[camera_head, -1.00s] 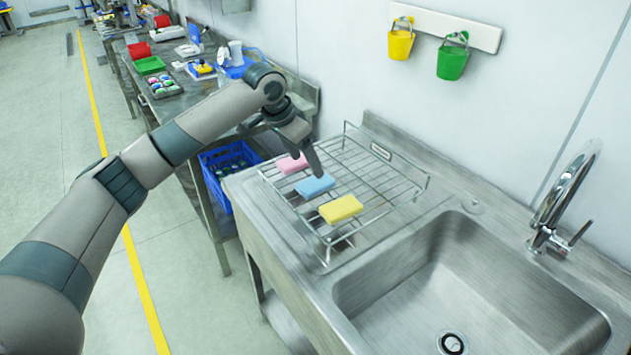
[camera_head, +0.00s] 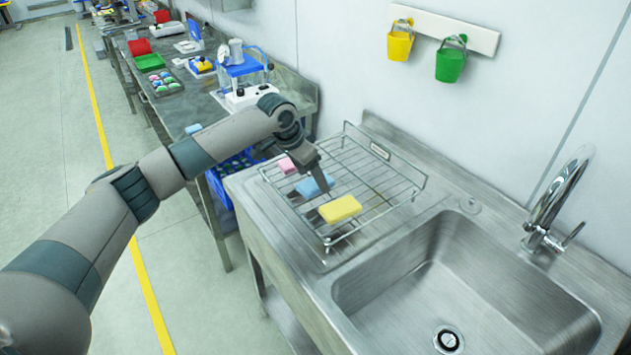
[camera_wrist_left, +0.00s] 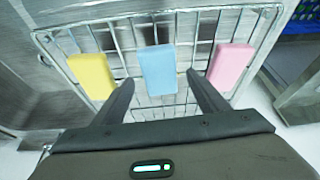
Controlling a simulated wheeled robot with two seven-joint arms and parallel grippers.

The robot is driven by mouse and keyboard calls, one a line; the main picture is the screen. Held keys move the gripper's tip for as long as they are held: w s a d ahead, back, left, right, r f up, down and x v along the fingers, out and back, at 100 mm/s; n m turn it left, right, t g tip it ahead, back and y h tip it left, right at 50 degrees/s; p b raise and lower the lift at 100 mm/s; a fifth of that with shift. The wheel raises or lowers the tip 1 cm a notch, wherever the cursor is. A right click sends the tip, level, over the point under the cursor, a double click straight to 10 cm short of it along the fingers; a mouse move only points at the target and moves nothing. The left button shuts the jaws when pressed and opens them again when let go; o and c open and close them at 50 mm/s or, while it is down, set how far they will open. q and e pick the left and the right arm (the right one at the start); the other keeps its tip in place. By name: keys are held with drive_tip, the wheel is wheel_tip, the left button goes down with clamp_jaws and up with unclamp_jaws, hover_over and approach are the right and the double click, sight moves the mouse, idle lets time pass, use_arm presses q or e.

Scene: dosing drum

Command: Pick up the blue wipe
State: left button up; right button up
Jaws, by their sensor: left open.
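The blue wipe (camera_head: 313,186) lies on the wire rack (camera_head: 392,190) beside the sink, between the pink wipe (camera_head: 287,166) and the yellow wipe (camera_head: 340,209). My left gripper (camera_head: 322,185) is low over the rack at the blue wipe and partly covers it in the head view. In the left wrist view my left gripper (camera_wrist_left: 160,88) is open, its two fingers apart on either side of the blue wipe's near end. The blue wipe (camera_wrist_left: 157,70) lies between the yellow wipe (camera_wrist_left: 91,76) and the pink wipe (camera_wrist_left: 231,66). My right gripper is not in view.
The steel sink (camera_head: 450,270) and its tap (camera_head: 556,200) are to the right of the rack. A blue crate (camera_head: 225,170) stands below at the left. Yellow (camera_head: 400,45) and green (camera_head: 450,65) buckets hang on the wall. A cluttered bench stretches away behind.

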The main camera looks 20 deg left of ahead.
use_arm(q)
drive_tip(key=shift+x, duration=1)
drive_tip(key=shift+p, duration=0.35)
drive_tip(key=c, duration=1.1)
